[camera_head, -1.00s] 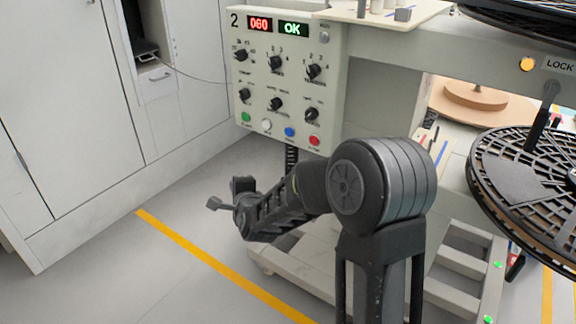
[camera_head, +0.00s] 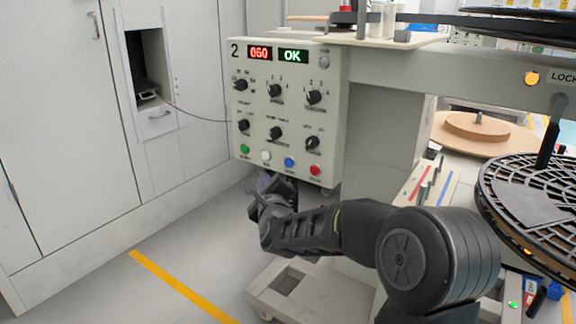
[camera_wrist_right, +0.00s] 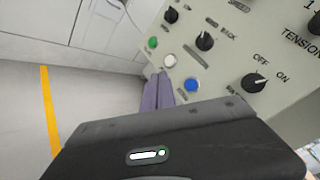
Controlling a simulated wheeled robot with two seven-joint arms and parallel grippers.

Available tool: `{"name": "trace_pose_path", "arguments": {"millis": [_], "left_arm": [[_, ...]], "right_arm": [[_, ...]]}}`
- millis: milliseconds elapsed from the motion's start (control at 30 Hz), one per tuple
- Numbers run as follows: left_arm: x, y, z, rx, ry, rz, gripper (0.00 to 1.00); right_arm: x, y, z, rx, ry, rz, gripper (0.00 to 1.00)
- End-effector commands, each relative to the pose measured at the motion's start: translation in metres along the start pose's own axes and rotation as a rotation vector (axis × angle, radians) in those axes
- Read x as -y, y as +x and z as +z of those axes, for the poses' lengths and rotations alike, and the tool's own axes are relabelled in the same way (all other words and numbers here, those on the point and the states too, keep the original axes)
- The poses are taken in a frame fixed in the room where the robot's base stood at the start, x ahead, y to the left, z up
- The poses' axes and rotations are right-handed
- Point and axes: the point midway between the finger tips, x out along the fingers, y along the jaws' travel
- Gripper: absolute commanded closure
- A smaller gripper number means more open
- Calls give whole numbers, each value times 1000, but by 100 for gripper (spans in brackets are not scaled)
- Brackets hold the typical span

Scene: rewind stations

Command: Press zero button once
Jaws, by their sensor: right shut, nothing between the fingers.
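The beige control panel (camera_head: 290,105) carries a lower row of buttons: green (camera_head: 244,148), white (camera_head: 266,156), blue (camera_head: 290,162) and red (camera_head: 315,169). Their labels are too small to read, so I cannot tell which one is marked zero. My right gripper (camera_head: 268,180) is shut and empty, just below the white and blue buttons. In the right wrist view its closed fingers (camera_wrist_right: 159,80) point up toward the white button (camera_wrist_right: 170,61), with the blue button (camera_wrist_right: 191,85) to their right. I cannot tell whether the tips touch the panel. My left gripper is out of view.
Dark selector knobs (camera_head: 275,91) sit above the buttons. The display shows 060 in red and OK in green. Grey cabinets (camera_head: 60,130) stand at the left, with open floor in front.

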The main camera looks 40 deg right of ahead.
Motion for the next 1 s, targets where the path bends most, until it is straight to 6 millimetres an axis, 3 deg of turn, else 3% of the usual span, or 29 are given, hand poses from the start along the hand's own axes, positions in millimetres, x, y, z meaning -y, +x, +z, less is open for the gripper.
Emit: {"name": "trace_pose_path", "arguments": {"millis": [367, 500, 1000], "left_arm": [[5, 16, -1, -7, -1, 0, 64], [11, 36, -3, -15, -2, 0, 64], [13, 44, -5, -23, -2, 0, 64]], "right_arm": [[23, 34, -27, -3, -4, -1, 100], [28, 44, -36, -1, -1, -1, 100], [37, 52, -38, -1, -2, 2, 100]]}}
